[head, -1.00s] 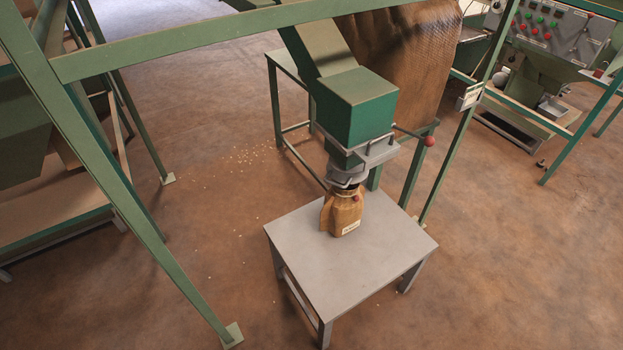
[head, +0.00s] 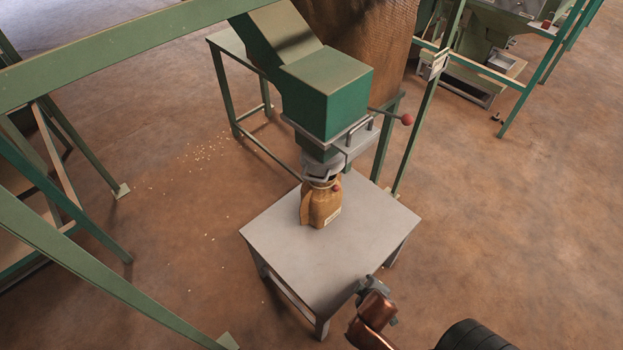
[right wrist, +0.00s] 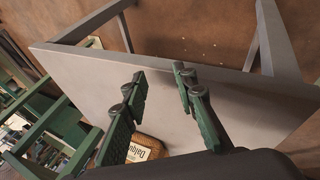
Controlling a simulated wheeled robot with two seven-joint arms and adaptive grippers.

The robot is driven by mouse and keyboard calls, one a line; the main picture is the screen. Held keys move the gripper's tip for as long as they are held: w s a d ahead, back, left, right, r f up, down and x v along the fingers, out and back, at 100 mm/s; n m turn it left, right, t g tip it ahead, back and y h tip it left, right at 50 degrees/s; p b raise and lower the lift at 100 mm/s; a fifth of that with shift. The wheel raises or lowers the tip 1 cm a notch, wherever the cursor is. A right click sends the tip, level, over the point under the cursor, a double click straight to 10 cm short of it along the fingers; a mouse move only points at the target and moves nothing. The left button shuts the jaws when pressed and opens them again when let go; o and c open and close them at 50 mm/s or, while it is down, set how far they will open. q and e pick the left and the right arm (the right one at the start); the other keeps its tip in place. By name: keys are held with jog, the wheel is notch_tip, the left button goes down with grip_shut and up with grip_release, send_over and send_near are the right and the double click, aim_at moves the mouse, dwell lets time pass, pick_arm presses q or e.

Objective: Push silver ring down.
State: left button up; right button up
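The silver ring (head: 318,171) sits around the bottom of the green hopper's spout, at the mouth of a brown bag (head: 322,205). The bag stands upright on a grey table (head: 285,250) and has a pale label, which also shows in the right wrist view (right wrist: 137,153). My right gripper (head: 368,285) is near the table's front right corner, apart from the ring and the bag. In the right wrist view its two green fingers (right wrist: 160,88) are spread with nothing between them. The ring cannot be made out there. My left gripper is out of view.
The green hopper (head: 325,95) hangs above the bag, with a red-knobbed lever (head: 407,119) sticking out to the right. A green frame post (head: 425,125) stands behind right, and frame beams cross the left. The tabletop around the bag is clear.

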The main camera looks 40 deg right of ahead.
jog(key=w+r+n+t+h, duration=0.2)
jog(key=w+r+t, duration=0.1)
jog(key=w+r, duration=0.55)
jog(key=n+t+h, duration=0.5)
jog(key=t, duration=0.2)
send_near(313, 180)
jog(key=x, duration=0.3)
jog(key=shift+f+b+x, duration=0.15)
jog(key=shift+b+x, duration=0.4)
jog(key=shift+x, duration=1.35)
jog(key=shift+f+b+x, duration=0.1)
jog(key=shift+b+x, duration=0.45)
jog(key=shift+x, duration=1.35)
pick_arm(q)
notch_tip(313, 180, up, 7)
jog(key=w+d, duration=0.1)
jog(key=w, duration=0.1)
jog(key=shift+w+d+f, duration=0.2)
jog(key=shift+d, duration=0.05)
pick_arm(e)
jog(key=shift+a, duration=0.1)
jog(key=shift+c, duration=0.3)
grip_shut()
